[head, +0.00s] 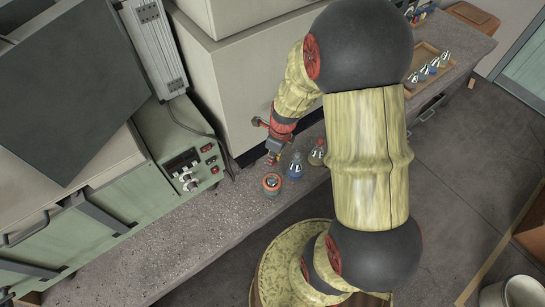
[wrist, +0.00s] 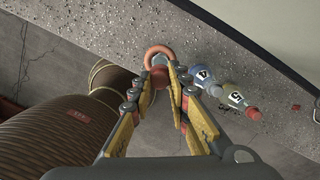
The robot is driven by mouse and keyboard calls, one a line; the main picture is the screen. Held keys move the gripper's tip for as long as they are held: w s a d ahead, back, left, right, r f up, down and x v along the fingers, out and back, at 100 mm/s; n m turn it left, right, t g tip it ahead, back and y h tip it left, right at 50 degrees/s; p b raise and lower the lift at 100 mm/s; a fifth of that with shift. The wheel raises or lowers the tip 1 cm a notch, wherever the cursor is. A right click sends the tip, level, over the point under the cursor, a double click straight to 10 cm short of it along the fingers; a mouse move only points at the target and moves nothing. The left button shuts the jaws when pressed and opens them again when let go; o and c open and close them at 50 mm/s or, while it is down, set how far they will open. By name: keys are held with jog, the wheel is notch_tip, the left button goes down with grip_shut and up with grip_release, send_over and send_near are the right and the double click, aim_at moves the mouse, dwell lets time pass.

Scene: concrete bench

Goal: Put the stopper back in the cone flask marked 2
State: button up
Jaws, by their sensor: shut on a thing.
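My gripper (head: 272,158) is low over the bench at the left end of a short row of flasks. In the wrist view its fingers (wrist: 164,80) are closed on a small dark red piece (wrist: 159,73), which looks like a stopper. An orange ring (wrist: 160,50) shows just past the fingertips; the head view shows an orange-topped round object (head: 271,184) there. A blue flask (head: 295,168) with a label (wrist: 203,75) stands beside it. A yellowish flask with a red top (head: 318,154) and a label (wrist: 236,97) follows. I cannot read the marks surely.
A small red piece (wrist: 295,107) lies by the flasks. A large beige cabinet (head: 240,80) backs the bench, and a control box with knobs (head: 185,160) stands left. A wooden tray (head: 430,85) with more flasks is far right. The bench at the lower left is clear.

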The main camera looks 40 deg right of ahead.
notch_tip(320, 180, down, 6)
jog(key=b, duration=0.5)
jog(key=shift+r, duration=0.1)
jog(key=shift+f+b, duration=0.3)
jog(key=shift+f, duration=0.35)
jog(key=shift+f, duration=0.3)
jog(key=shift+f, duration=0.35)
jog(key=shift+f, duration=0.9)
dwell(0.4)
jog(key=o, duration=0.9)
jog(key=shift+c, duration=0.2)
jog(key=shift+o, duration=0.7)
jog(key=o, duration=0.4)
